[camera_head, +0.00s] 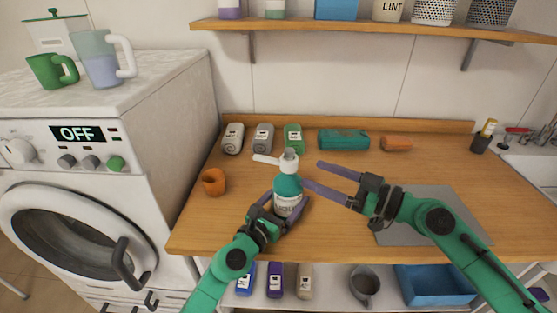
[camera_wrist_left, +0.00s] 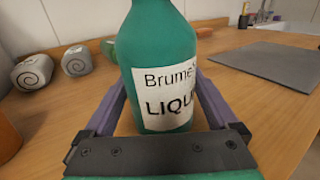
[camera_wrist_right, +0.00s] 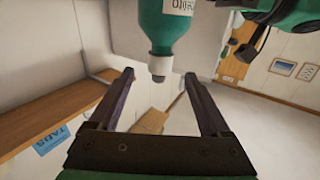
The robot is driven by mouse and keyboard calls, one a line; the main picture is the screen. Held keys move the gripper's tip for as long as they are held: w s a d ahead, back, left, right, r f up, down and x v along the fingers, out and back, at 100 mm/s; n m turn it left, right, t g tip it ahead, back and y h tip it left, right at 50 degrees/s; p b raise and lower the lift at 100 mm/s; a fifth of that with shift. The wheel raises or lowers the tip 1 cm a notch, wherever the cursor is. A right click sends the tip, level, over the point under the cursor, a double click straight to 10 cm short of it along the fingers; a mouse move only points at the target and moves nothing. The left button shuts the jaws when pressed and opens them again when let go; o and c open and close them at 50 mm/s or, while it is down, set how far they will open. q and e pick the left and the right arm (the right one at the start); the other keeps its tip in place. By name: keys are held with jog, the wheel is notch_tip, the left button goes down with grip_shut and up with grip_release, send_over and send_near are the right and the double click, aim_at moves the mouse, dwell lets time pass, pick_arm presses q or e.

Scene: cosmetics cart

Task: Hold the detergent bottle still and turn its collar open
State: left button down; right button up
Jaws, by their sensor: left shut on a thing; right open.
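The detergent bottle (camera_head: 287,188) stands upright on the wooden counter, teal with a white label. Its white collar (camera_wrist_right: 160,64) and grey top show in the right wrist view, where the bottle appears upside down. A white spout (camera_head: 266,160) points left in the head view. My left gripper (camera_head: 289,207) is shut on the bottle's lower body; its fingers flank the label in the left wrist view (camera_wrist_left: 160,100). My right gripper (camera_head: 313,174) is open and empty, just right of the bottle. In its wrist view the collar appears between the fingertips; the exact gap is unclear.
An orange cup (camera_head: 213,182) stands left of the bottle. A grey mat (camera_head: 455,205) lies right, under my right arm. A shelf (camera_head: 370,30) hangs above.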

aim_at(279, 173)
jog(key=x, duration=1.1)
jog(key=shift+a, duration=0.1)
jog(key=shift+f, duration=0.1)
grip_shut()
jog(key=shift+w, duration=0.1)
dwell(0.6)
